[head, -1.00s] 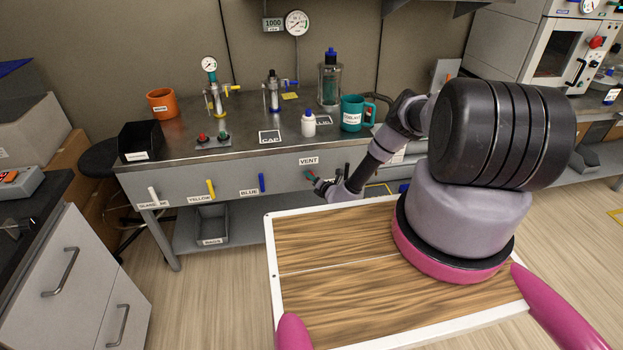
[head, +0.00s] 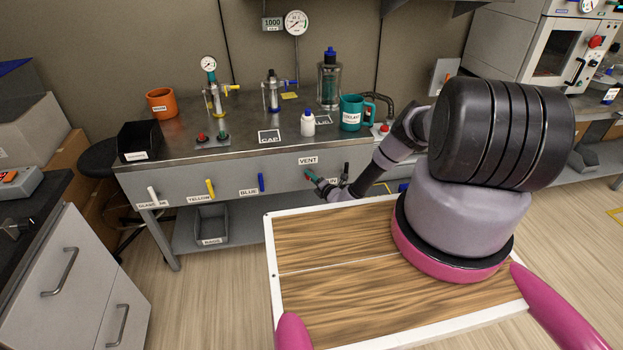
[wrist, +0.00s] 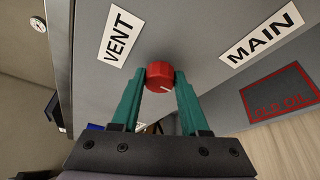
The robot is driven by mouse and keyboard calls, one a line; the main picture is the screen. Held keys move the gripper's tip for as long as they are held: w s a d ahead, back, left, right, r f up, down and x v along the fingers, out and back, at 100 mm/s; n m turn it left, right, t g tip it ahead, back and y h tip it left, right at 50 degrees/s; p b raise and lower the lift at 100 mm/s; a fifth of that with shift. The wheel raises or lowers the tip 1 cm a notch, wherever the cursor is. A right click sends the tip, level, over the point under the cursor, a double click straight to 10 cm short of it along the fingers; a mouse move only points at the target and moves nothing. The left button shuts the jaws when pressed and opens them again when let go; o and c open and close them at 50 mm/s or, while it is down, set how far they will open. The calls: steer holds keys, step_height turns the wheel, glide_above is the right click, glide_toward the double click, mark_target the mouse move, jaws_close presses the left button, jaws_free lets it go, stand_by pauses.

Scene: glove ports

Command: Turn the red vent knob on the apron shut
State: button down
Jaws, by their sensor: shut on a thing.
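The red vent knob (wrist: 160,76) is on the grey apron (wrist: 185,30), beside the VENT label (wrist: 119,37). It is round with a pale pointer line on its face. In the wrist view my gripper (wrist: 160,84) has its two green fingers on either side of the knob, shut on it. In the head view my gripper (head: 311,176) is at the apron just below the VENT label (head: 308,160); the knob is mostly hidden there by the fingers.
A MAIN label (wrist: 262,35) is to the right on the apron in the wrist view. White, yellow (head: 210,187) and blue (head: 261,182) handles are along the apron to the left. A white bottle (head: 308,123) and a teal mug (head: 352,112) stand on the bench above.

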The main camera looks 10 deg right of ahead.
steer(key=shift+c, duration=2.1)
jaws_free()
steer(key=v, duration=1)
steer(key=shift+s+d, duration=0.15)
steer(key=shift+s, duration=0.2)
steer(key=shift+r, duration=0.1)
